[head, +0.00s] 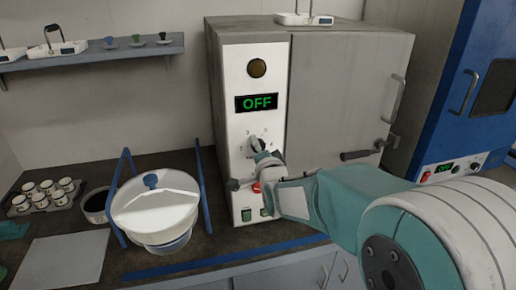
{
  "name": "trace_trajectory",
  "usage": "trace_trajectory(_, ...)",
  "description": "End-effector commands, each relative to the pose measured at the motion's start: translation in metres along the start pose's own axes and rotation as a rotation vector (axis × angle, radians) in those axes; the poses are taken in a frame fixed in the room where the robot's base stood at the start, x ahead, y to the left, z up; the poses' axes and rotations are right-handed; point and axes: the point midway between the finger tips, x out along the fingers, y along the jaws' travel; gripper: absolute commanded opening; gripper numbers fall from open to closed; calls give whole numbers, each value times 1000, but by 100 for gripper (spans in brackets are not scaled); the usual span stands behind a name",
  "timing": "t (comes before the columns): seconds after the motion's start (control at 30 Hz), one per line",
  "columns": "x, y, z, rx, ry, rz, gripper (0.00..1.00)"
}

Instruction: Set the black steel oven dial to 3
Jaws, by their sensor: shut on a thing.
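The oven (342,95) is a grey box with a white control panel on its left side. Its display (257,103) reads OFF in green. The dark oven dial (257,144) sits below the display, with small marks around it that are too small to read.
A red button (256,187) and green switches (246,215) are low on the panel. A white lidded vessel (156,208) in a blue frame stands left of the oven. Small cups (46,193) sit on a tray further left. A blue cabinet (470,95) stands right.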

Motion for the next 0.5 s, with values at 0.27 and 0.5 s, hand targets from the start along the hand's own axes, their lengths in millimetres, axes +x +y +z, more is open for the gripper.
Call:
trace_trajectory(0.27, 0, 1, 0, 76, 1, 2, 6)
trace_trajectory(0.5, 0, 2, -1, 88, 1, 4, 6)
